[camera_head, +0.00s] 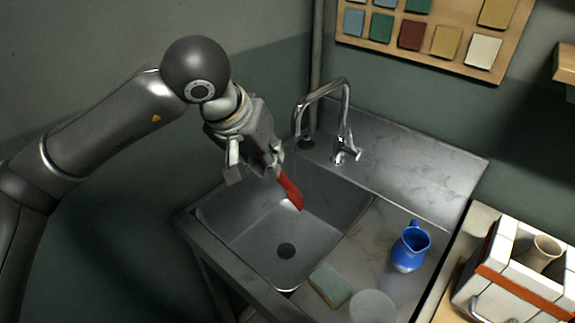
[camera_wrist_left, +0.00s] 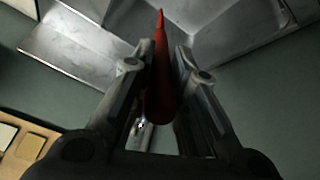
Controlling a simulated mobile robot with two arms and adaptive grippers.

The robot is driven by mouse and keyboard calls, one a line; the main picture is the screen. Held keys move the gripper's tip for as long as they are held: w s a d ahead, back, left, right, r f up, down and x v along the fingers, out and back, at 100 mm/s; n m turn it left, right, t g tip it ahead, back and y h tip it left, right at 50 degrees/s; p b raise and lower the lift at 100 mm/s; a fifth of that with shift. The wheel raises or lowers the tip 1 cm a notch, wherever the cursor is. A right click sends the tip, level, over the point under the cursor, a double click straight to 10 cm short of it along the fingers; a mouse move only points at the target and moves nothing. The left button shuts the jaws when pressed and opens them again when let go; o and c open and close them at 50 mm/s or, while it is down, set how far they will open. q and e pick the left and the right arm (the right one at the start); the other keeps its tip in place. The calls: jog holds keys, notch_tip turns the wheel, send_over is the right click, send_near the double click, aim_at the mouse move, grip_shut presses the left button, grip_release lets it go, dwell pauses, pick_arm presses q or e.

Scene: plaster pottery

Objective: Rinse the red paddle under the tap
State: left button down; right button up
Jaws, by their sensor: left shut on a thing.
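The red paddle (camera_head: 290,189) is held in my left gripper (camera_head: 272,164), which is shut on it above the left part of the sink basin (camera_head: 330,200). The paddle tilts down to the right over the basin. In the left wrist view the red paddle (camera_wrist_left: 161,75) stands between the two fingers of my left gripper (camera_wrist_left: 165,80). The chrome tap (camera_head: 345,115) rises behind the basin, and its spout end hangs just behind and right of the gripper. I cannot make out running water. My right gripper is not in view.
A blue jug (camera_head: 410,250), a green-and-tan sponge (camera_head: 330,285) and a pale round thing (camera_head: 373,306) stand on the drainboard right of the basin. A white crate with a red band (camera_head: 520,283) holds a beige pot (camera_head: 541,253) at the far right. A tile board (camera_head: 430,58) hangs on the wall.

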pick_arm(q)
jog(key=s+r, duration=0.4)
jog(key=s, duration=0.1)
jog(key=shift+d, duration=0.45)
